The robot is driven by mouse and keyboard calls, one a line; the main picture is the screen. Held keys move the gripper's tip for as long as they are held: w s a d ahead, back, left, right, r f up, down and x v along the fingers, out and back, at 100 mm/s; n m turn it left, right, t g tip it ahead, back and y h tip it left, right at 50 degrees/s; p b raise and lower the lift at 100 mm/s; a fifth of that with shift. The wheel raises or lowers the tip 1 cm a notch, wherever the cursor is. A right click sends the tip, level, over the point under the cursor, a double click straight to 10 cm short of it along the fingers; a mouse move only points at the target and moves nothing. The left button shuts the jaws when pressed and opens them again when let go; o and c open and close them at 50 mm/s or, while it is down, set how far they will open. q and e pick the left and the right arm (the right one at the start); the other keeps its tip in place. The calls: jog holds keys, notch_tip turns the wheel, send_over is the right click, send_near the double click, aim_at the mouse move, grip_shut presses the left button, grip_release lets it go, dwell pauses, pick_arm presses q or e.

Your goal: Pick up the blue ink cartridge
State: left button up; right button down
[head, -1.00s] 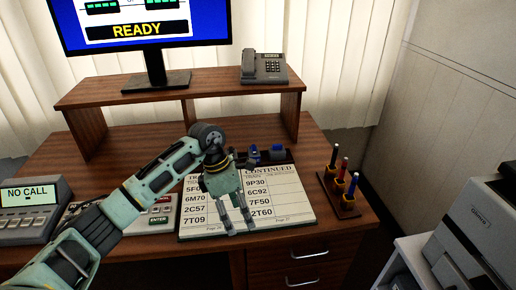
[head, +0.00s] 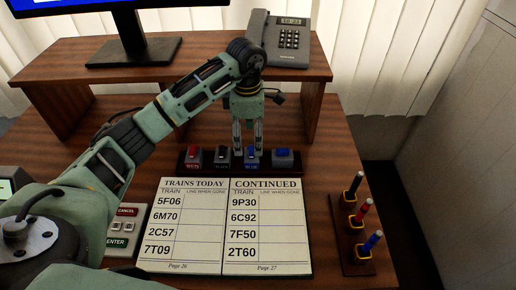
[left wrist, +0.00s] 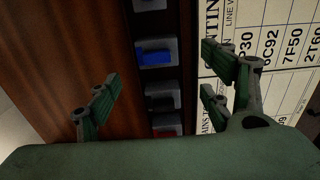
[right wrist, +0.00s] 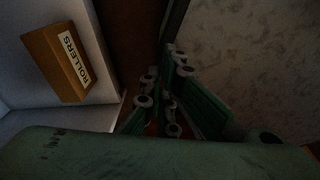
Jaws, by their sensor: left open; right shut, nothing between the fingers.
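The blue ink cartridge (head: 253,158) sits in a dark holder strip behind the open book, between a black cartridge (head: 222,158) and a grey-based block with a blue top (head: 283,157). A red cartridge (head: 193,158) is at the strip's left end. My left gripper (head: 247,150) points down over the strip, close to the blue cartridge, open and holding nothing. The left wrist view shows a blue piece (left wrist: 155,56) between and beyond the open fingers (left wrist: 160,95). My right gripper (right wrist: 165,85) shows only in the right wrist view, shut and empty.
The open train book (head: 222,225) lies in front of the strip. A pen holder (head: 357,240) stands to the right. Behind are a raised shelf (head: 200,82) with a telephone (head: 285,40) and monitor stand. A ROLLERS box (right wrist: 62,62) shows in the right wrist view.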

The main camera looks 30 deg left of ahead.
aim_at(252, 149)
pick_arm(q)
jog(key=f, duration=0.2)
jog(key=shift+s+d+f+p, duration=0.1)
jog(key=shift+s+f+p, duration=0.1)
jog(key=shift+f+p, duration=0.15)
jog(key=f, duration=0.2)
jog(key=w+f, duration=0.1)
jog(key=f, duration=0.1)
jog(key=shift+d+f+p, duration=0.1)
jog(key=shift+f+p, duration=0.05)
jog(key=shift+p, duration=0.15)
jog(key=c, duration=1.1)
jog(key=shift+c, duration=0.6)
pick_arm(e)
jog(key=shift+s+r, duration=0.65)
jog(key=shift+s, duration=0.05)
jog(key=shift+w, duration=0.1)
